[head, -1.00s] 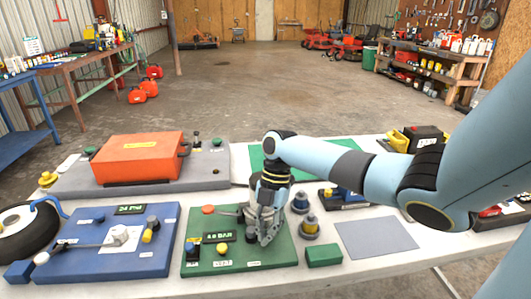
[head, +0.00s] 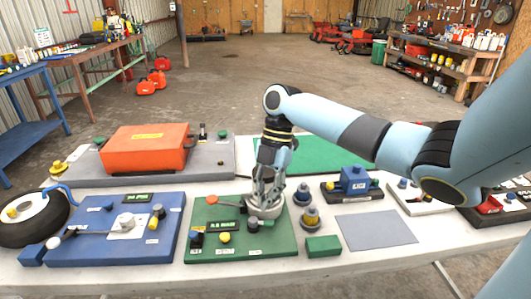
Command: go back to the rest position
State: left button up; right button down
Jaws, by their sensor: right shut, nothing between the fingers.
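My right gripper (head: 266,192) hangs pointing down over the green board (head: 270,242), just above or at a round grey metal part (head: 265,207) near the board's back right. Its fingers look shut with nothing between them; I cannot tell whether they touch the part. My right arm reaches in from the right edge. My left gripper is not in view.
The white table (head: 420,240) carries a blue board (head: 110,245), an orange case (head: 147,150), a grey mat (head: 375,232), a green mat (head: 330,148) and a blue device (head: 353,178). A wheel (head: 35,215) lies at the left.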

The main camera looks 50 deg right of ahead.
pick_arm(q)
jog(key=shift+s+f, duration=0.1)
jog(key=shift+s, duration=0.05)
pick_arm(e)
jog(key=shift+d+r, duration=0.15)
jog(key=shift+r, duration=0.5)
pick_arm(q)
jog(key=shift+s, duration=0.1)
